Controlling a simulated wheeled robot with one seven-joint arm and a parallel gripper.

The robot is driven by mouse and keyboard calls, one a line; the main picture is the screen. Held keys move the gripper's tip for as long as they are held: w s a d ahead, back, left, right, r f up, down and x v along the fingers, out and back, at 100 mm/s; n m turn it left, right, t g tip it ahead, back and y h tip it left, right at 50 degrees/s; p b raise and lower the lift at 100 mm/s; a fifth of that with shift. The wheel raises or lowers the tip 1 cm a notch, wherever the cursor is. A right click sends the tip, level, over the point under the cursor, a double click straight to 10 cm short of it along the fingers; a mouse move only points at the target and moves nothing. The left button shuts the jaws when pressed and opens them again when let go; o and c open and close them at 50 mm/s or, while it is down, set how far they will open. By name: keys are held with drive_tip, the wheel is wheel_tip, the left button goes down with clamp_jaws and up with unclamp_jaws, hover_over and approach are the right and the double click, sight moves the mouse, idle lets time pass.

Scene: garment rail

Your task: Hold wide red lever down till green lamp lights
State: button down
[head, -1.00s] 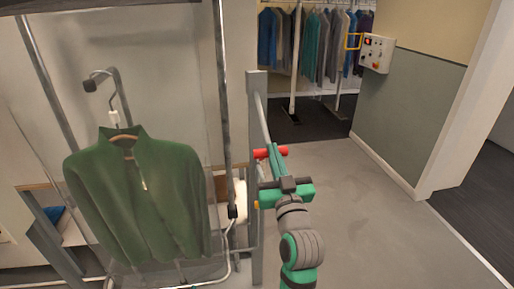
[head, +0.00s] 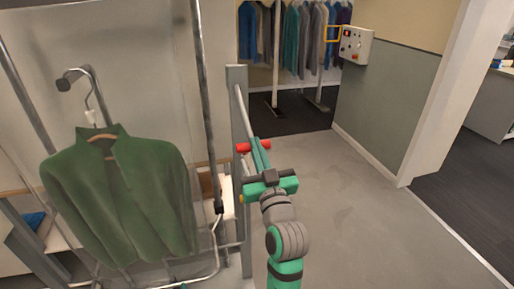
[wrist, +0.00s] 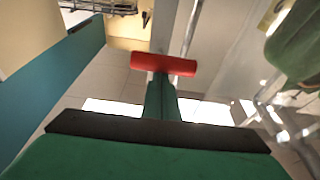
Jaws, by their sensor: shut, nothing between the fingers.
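The wide red lever (head: 243,148) is a short red crossbar beside the grey post of the rail frame. It also shows in the wrist view (wrist: 180,66), lying across the picture just past my fingertips. My gripper (head: 258,145) is shut and empty, with its green fingers together at the middle of the red bar. In the wrist view the fingertips (wrist: 161,78) overlap the bar's near edge. I cannot tell whether they press on it. No lit green lamp can be made out.
A green jacket (head: 115,190) hangs on a hanger at the left. The grey post (head: 238,100) stands close to my gripper. A control box (head: 357,46) with small buttons is on the right wall. Clothes (head: 300,40) hang at the back. The floor (head: 340,210) at right is clear.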

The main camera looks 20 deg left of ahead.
drive_tip(key=shift+w+a+f+g, duration=0.1)
drive_tip(key=shift+a+f+g, duration=0.1)
drive_tip(key=shift+f, duration=0.4)
drive_tip(key=shift+w+a+f+g, duration=0.1)
drive_tip(key=shift+a+f, duration=0.05)
drive_tip(key=shift+f, duration=0.45)
wheel_tip(320, 180, up, 6)
drive_tip(key=s+d, duration=0.1)
drive_tip(key=s+d+f, duration=0.5)
drive_tip(key=s, duration=0.2)
drive_tip(key=shift+d+t, duration=0.15)
drive_tip(key=shift+t, duration=0.25)
drive_tip(key=shift+w, duration=0.1)
